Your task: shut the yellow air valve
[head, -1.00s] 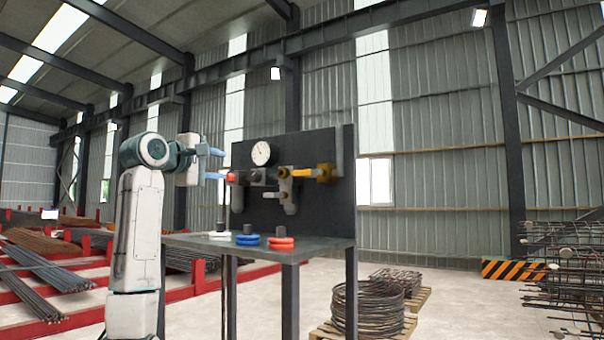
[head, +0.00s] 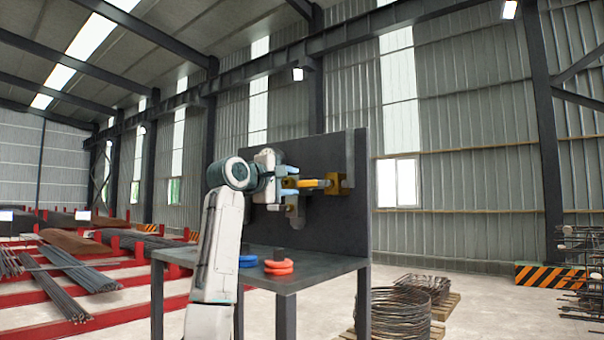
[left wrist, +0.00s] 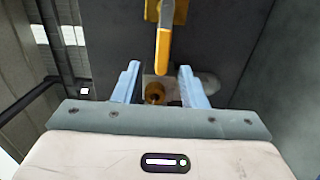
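The yellow air valve (head: 336,183) is mounted on the dark upright panel. Its orange-yellow handle (head: 312,184) points left, toward my left gripper. In the left wrist view the handle (left wrist: 163,50) hangs down from the yellow valve body (left wrist: 178,10), its tip just beyond and between my fingers. My left gripper (head: 290,176) is open, with its blue fingers (left wrist: 157,85) apart and nothing held between them. I cannot tell whether the fingers touch the handle. The gauge and red-ended fitting are hidden behind my left arm. My right gripper is not in view.
The dark panel (head: 350,225) stands on a metal table (head: 325,262) with red rings (head: 279,267) and a blue ring (head: 248,261). Wire coils (head: 393,315) lie on a pallet to the right. Rebar bundles (head: 80,268) and red racks are at left.

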